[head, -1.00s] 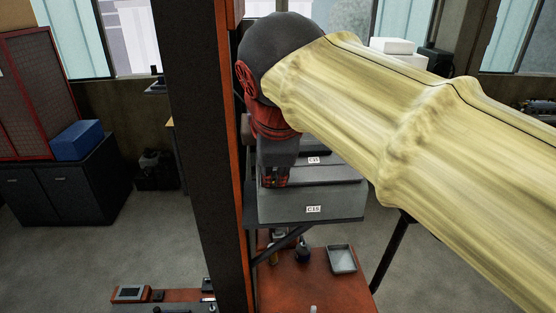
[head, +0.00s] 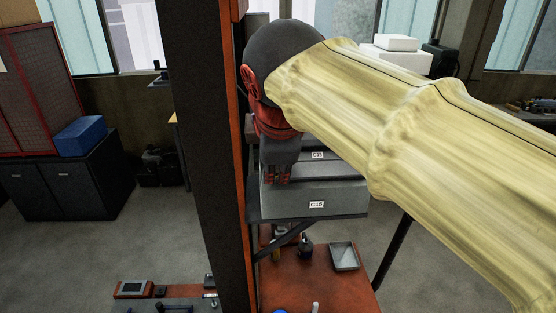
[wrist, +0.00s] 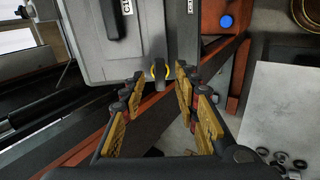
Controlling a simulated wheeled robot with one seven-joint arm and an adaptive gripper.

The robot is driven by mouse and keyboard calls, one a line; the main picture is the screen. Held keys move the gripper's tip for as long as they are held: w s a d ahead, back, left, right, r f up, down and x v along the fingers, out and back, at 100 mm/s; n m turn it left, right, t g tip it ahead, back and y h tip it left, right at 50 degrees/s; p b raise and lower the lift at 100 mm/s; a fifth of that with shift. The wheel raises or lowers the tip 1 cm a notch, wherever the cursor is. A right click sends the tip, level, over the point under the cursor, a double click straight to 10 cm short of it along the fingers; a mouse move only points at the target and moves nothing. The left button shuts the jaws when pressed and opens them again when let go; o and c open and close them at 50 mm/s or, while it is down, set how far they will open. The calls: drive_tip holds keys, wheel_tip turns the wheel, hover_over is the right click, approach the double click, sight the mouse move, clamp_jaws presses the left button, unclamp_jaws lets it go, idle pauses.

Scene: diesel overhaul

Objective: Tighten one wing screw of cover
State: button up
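A grey cover-like box (head: 290,199) with a C15 label stands on a dark shelf beside the orange-edged post. Its grey face (wrist: 105,50) fills the upper left of the wrist view. My gripper (wrist: 155,92) is open, with gold-padded fingers spread to either side below the knob. The knob appears between and just beyond the fingertips; contact cannot be told. In the head view my gripper (head: 279,178) is small and dark in front of the grey boxes.
The dark post (head: 200,150) stands close left of my gripper. An orange bench (head: 300,285) below holds a metal tray (head: 344,257). A pale sheet (wrist: 270,110) with several small round parts lies at right in the wrist view.

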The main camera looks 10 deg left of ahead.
drive_tip(key=shift+b+x, duration=0.3)
drive_tip(key=shift+x, duration=0.65)
drive_tip(key=shift+c, duration=0.9)
clamp_jaws()
drive_tip(key=m+b, duration=0.1)
drive_tip(key=m, duration=0.2)
drive_tip(key=shift+f, duration=0.15)
drive_tip(key=shift+m+b, duration=0.35)
drive_tip(key=shift+m, duration=0.45)
